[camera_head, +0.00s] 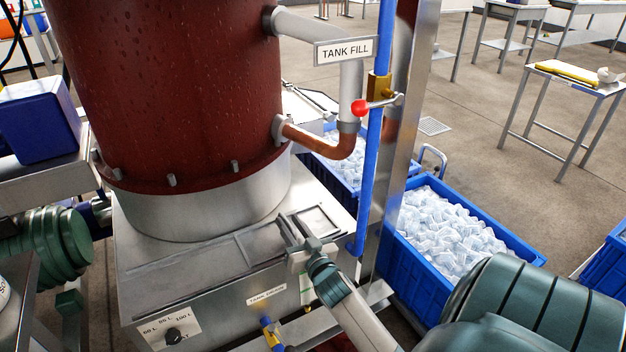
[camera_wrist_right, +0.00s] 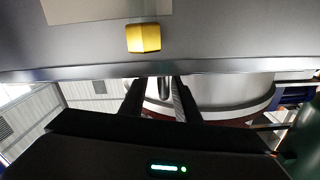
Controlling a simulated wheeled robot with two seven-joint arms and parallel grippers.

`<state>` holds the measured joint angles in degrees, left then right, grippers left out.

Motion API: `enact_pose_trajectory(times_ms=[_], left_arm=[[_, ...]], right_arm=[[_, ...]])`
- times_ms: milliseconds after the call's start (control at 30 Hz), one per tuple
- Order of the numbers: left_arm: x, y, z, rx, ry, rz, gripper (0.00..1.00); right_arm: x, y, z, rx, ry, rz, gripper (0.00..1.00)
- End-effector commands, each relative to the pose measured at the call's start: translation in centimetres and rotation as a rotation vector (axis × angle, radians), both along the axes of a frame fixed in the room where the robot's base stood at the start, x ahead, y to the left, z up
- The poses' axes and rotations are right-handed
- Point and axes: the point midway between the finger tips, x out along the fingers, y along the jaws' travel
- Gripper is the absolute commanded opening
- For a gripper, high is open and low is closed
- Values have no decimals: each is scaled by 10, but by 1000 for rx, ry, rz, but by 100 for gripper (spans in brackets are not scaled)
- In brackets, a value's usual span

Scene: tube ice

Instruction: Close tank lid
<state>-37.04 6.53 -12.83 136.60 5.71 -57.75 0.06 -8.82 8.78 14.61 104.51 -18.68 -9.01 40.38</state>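The steel tank (camera_head: 190,305) is a box under a tall red-brown drum. A flat grey metal lid plate (camera_head: 195,262) lies along its front top edge; I cannot tell for sure how far it is open. A framed panel (camera_head: 318,220) shows at the plate's right end. My right gripper (camera_head: 291,228) is at the tank's front top edge, near that right end, with its two fingers apart. In the right wrist view the fingers (camera_wrist_right: 160,95) are apart too, with a grey upright shape seen between them; contact is unclear. My left gripper is out of view.
The red-brown drum (camera_head: 180,90) stands behind the plate. A blue crate of ice (camera_head: 520,255) stands on the floor at right. A yellow block (camera_wrist_right: 143,38) shows in the wrist view.

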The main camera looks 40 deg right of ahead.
Motion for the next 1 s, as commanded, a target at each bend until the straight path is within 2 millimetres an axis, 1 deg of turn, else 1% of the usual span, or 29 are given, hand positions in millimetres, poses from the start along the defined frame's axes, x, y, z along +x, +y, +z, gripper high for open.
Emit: enact_pose_trajectory(times_ms=[167,600,700,833,1000], left_arm=[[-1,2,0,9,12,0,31],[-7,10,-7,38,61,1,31],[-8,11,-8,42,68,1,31],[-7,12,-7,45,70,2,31],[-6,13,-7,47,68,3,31]], right_arm=[[-26,7,-1,1,2,-1,29],[-110,31,0,2,2,-4,29],[-126,35,1,1,0,-4,29],[-142,39,0,0,1,-4,29],[-152,42,1,-1,-1,-3,29]])
